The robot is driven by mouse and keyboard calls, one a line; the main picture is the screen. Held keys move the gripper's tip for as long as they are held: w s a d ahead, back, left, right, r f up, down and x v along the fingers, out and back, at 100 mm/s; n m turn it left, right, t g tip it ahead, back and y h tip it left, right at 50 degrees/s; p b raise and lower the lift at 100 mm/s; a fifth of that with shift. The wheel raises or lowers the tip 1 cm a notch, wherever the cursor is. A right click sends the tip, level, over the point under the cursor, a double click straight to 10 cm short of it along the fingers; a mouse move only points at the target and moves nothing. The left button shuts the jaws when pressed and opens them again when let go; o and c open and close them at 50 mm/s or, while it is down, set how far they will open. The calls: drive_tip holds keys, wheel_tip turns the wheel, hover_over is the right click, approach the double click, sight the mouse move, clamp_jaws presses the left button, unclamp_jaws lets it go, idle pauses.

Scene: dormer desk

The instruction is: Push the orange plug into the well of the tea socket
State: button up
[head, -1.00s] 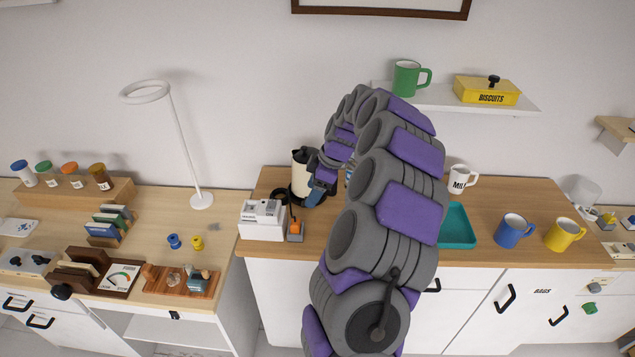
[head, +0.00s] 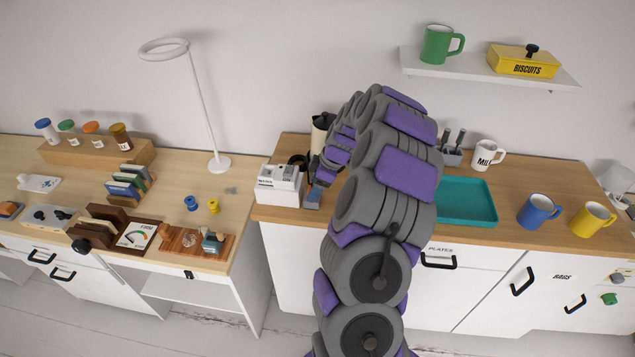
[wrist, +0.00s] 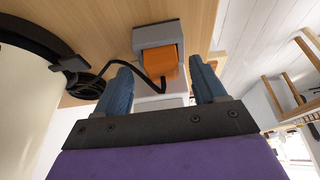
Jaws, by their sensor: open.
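The orange plug (wrist: 158,63) sits at the mouth of the grey tea socket (wrist: 155,35) in the wrist view. Its orange face still shows, and I cannot tell how deep it is in the well. A black cord runs from beside it toward the kettle's base. My gripper (wrist: 161,68) is open, its blue fingers on either side of the plug's line, apart from it in the picture.
The cream kettle (wrist: 25,90) stands close at the left in the wrist view, on its black base (wrist: 85,85). In the head view, a white box (head: 280,184) stands just left of my gripper. A teal tray (head: 466,203) lies to the right, behind my arm.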

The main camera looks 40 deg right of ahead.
drive_tip(key=c, duration=1.2)
drive_tip(key=o, duration=0.5)
drive_tip(key=c, duration=0.4)
drive_tip(key=shift+c, duration=0.2)
drive_tip(key=shift+r, duration=0.7)
drive_tip(key=shift+r+p, duration=0.35)
drive_tip(key=shift+r, duration=2.1)
